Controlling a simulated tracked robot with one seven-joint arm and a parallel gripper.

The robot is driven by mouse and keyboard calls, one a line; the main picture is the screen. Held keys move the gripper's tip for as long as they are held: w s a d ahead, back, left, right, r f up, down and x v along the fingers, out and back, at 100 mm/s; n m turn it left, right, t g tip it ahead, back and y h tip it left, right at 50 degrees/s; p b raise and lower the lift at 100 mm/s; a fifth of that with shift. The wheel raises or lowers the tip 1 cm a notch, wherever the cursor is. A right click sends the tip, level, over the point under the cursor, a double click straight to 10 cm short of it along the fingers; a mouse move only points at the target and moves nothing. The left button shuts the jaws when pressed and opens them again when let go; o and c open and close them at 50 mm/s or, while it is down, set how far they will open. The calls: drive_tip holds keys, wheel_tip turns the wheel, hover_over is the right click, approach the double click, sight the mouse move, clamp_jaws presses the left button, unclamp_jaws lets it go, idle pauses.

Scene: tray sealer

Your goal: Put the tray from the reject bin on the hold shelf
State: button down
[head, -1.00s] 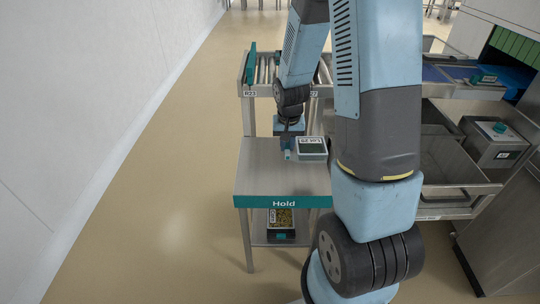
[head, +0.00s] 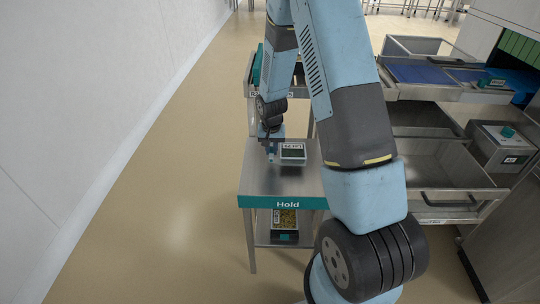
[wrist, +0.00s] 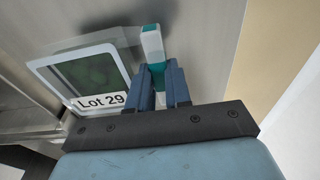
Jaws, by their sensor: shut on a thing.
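The tray (head: 293,152) is small and pale-rimmed, with a dark window. In the wrist view, its label reads "Lot 29" (wrist: 100,102). My gripper (head: 271,152) is at the tray's left side in the head view. In the wrist view, my gripper (wrist: 165,80) is shut on a teal tab with a pale end (wrist: 153,50) beside the tray. The tray is over the bare steel top of the hold shelf (head: 265,182), whose teal front strip reads "Hold" (head: 288,204). Whether its underside touches the shelf is unclear.
Another tray with yellowish contents (head: 284,222) sits on the lower level under the hold shelf. A roller rack stands behind. On the right are an open steel bin (head: 440,168), a conveyor with a tray (head: 492,81), and a grey box (head: 500,148). Floor at left is clear.

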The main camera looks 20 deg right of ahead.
drive_tip(key=shift+f, duration=1.55)
drive_tip(key=c, duration=1.1)
unclamp_jaws()
drive_tip(key=shift+o, duration=0.2)
